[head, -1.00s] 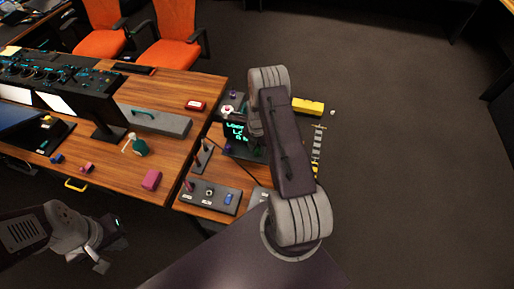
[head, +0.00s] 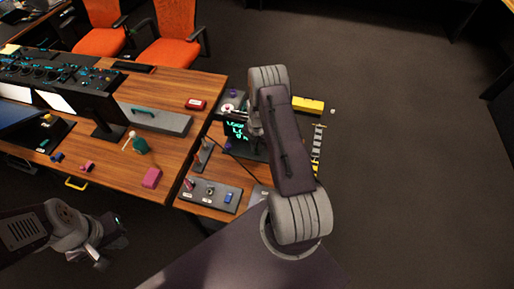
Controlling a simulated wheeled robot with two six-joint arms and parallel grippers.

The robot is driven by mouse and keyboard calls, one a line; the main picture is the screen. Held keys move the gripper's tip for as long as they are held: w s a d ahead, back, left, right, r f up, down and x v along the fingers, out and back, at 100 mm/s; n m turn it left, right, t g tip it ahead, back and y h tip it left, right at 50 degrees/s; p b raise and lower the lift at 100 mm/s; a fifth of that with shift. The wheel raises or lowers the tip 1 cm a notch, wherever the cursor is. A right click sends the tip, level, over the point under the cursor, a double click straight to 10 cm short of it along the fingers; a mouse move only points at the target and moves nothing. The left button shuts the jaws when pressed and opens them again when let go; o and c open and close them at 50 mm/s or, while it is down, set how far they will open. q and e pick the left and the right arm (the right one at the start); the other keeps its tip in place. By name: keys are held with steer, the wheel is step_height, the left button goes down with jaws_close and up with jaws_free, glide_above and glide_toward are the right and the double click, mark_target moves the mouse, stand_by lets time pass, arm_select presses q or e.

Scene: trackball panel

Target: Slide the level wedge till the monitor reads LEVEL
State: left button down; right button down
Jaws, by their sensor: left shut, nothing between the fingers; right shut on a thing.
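The small dark monitor (head: 237,136) stands on the lower right part of the wooden desk and shows green text, too small to read surely. My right gripper (head: 233,112) is beside the monitor's top, by a round white piece with a red middle (head: 228,107). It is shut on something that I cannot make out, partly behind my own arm. I cannot pick out the level wedge for sure; my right arm covers much of the area right of the monitor. My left gripper (head: 101,262) is shut and empty, low at the left, off the desk's front edge.
A grey panel with knobs (head: 210,195) lies in front of the monitor. A yellow block (head: 308,105) lies to the right of my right arm.

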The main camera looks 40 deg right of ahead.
stand_by(0.9)
steer(key=shift+w+a+f+b, duration=0.2)
steer(key=shift+w+a+b, duration=0.2)
steer(key=shift+w+b, duration=0.25)
steer(key=shift+w+a+r, duration=0.15)
steer(key=shift+w+a, duration=0.05)
steer(key=shift+r, duration=0.1)
steer(key=c, duration=1.3)
jaws_free()
steer(key=shift+s, duration=0.1)
step_height(320, 180, up, 9)
steer(key=b, duration=0.2)
